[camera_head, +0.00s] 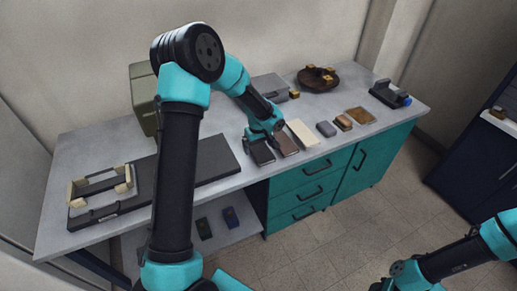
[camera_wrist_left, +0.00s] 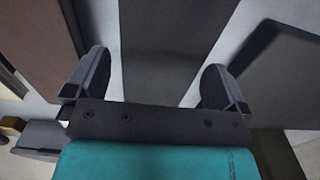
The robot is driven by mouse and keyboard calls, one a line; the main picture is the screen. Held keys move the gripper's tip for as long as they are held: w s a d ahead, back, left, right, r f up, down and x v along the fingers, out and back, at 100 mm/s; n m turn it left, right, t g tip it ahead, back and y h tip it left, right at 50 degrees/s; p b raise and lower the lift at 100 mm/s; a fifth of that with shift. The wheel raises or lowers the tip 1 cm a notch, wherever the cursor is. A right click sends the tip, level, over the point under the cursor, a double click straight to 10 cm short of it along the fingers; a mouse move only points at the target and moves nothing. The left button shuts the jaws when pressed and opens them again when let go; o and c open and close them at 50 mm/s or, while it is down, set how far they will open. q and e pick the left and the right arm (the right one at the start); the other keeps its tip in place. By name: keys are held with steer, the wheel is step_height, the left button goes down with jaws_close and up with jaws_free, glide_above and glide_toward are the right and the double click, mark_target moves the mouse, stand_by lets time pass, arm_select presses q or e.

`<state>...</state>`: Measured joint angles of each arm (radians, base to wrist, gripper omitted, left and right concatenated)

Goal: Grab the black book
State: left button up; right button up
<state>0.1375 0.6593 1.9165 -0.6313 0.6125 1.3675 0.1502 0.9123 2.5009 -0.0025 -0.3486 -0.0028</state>
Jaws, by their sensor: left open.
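The black book (camera_head: 262,153) lies flat near the front edge of the counter, left of a brown book (camera_head: 287,146). My left gripper (camera_head: 263,138) is above the black book and partly covers it in the head view. In the left wrist view, the open left gripper (camera_wrist_left: 157,84) has one finger on each side of the black book (camera_wrist_left: 168,50), with nothing visibly clamped. The brown book (camera_wrist_left: 90,28) lies beside the left finger there. Whether the fingers touch the book is not clear. My right arm shows at the lower right, but its gripper fingers are outside the picture.
A large dark panel (camera_head: 205,161) lies left of the black book. A cream book (camera_head: 303,133), a grey block (camera_head: 326,129) and a round brown tray (camera_head: 319,83) are to the right. A green box (camera_head: 143,90) stands behind. Teal drawers (camera_head: 300,187) are below the counter (camera_head: 225,123).

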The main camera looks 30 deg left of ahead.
mark_target(259, 148)
arm_select(q)
steer(key=shift+c, duration=0.5)
steer(key=c, duration=0.9)
steer(key=shift+r, duration=0.2)
steer(key=shift+r, duration=1.45)
steer(key=shift+s+d+r, duration=0.15)
steer(key=shift+s+r, duration=0.05)
steer(key=shift+s, duration=0.05)
steer(key=s+d, duration=0.2)
steer(key=s, duration=0.2)
steer(key=s+d+r, duration=0.1)
steer(key=s+d, duration=0.2)
steer(key=s, duration=0.1)
steer(key=s+d, duration=0.3)
steer(key=s, duration=0.2)
steer(key=shift+s+r, duration=0.1)
steer(key=shift+r, duration=0.1)
